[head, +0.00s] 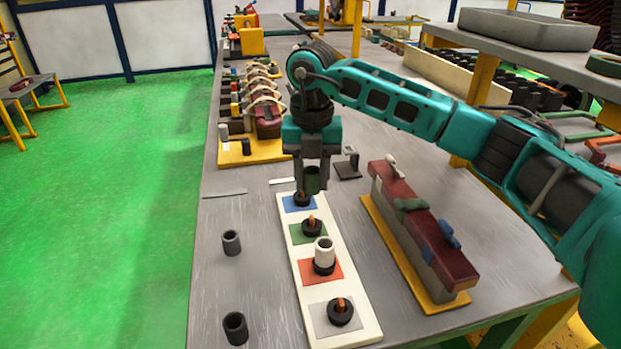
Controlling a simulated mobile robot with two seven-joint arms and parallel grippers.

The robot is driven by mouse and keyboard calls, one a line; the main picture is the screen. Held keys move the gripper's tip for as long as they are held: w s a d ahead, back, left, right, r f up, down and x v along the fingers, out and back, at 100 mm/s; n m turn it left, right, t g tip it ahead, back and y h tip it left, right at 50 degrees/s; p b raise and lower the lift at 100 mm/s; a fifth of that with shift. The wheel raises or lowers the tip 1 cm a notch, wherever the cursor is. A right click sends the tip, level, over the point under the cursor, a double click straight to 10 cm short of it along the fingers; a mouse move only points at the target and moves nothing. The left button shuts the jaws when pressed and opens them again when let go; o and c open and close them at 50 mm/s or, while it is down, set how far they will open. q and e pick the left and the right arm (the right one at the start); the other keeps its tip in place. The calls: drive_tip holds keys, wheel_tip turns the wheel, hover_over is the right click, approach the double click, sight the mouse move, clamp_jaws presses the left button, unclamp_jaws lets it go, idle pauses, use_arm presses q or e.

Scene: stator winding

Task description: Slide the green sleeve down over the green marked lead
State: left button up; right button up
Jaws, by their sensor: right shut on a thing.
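My right gripper (312,184) points down and is shut on a dark green sleeve (313,177), held upright above the white board (288,237). The green marked lead (312,220) is a copper stub in a black ring on the board's green patch (297,234). In the picture the sleeve shows above and apart from this lead, close to the blue patch (289,204) and its lead (302,197). I cannot tell its exact height or whether it is in line with the green lead. My left gripper is not in view.
A white sleeve (324,252) stands on the red patch (334,266). A bare lead (341,306) stands on the grey patch. Two dark grey sleeves (231,243) (236,328) stand left of the board. A red and grey block (420,225) on a yellow base is to the right.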

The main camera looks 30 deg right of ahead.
sight(312, 216)
drive_tip(key=shift+s+f+b, duration=0.1)
drive_tip(key=shift+f+b, duration=0.35)
drive_tip(key=shift+f, duration=0.05)
drive_tip(key=shift+f+b, duration=1.15)
drive_tip(key=shift+f, duration=0.35)
drive_tip(key=shift+f+b, duration=0.45)
drive_tip(key=shift+f, duration=0.1)
drive_tip(key=shift+f+b, duration=0.3)
drive_tip(key=shift+f, duration=0.25)
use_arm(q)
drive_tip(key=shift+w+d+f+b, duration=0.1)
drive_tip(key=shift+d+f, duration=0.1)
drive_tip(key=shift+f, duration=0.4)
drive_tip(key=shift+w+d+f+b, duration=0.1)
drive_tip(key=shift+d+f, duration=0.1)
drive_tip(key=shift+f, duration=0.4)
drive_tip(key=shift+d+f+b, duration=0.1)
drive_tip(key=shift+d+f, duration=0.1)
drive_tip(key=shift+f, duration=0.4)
use_arm(e)
drive_tip(key=shift+f, duration=0.55)
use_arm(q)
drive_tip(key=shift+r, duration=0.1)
